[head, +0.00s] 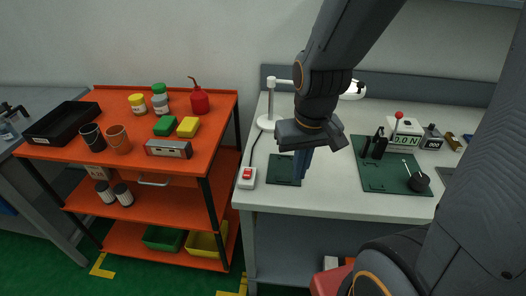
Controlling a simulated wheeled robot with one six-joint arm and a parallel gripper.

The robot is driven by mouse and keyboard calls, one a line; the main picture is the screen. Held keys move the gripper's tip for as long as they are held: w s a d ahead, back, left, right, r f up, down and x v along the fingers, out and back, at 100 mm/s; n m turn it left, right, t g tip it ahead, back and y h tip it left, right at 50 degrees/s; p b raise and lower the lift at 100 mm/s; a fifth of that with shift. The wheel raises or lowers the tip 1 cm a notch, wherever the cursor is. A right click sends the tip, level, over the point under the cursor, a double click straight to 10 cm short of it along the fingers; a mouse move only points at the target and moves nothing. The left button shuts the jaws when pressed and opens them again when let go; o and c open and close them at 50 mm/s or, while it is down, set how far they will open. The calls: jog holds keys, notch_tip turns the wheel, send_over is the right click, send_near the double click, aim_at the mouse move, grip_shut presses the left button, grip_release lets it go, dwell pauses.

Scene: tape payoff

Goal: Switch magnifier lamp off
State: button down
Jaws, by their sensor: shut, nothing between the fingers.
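The magnifier lamp has a white round base and upright (271,121) at the bench's back left. Its arm passes behind my arm, and its round head (354,90) shows partly on the other side. A dark cord runs from the base to a white switch box (247,177) with a red rocker (248,173) near the bench's left edge. I cannot tell the rocker's position or whether the lamp is lit. My gripper (300,176) points down, shut and empty, over a small dark green mat (284,170), right of the switch box and apart from it.
An orange cart (222,108) with cans, bottles, sponges and a black tray stands left, separated by a narrow gap.

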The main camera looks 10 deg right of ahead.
jog(key=shift+a, duration=0.1)
notch_tip(320, 180, up, 9)
jog(key=m+g+b, duration=0.3)
jog(key=m+b, duration=0.1)
send_over(249, 177)
jog(key=w, duration=0.2)
jog(key=shift+w+d+r+y, duration=0.15)
jog(key=shift+w+d+y, duration=0.05)
jog(key=shift+d+y, duration=0.1)
jog(key=f+p, duration=0.1)
jog(key=f, duration=0.3)
jog(key=s+f+p, duration=0.1)
jog(key=f, duration=0.4)
jog(key=s+f+p, duration=0.1)
jog(key=f, duration=0.4)
jog(key=shift+a, duration=0.3)
jog(key=shift+d, duration=0.1)
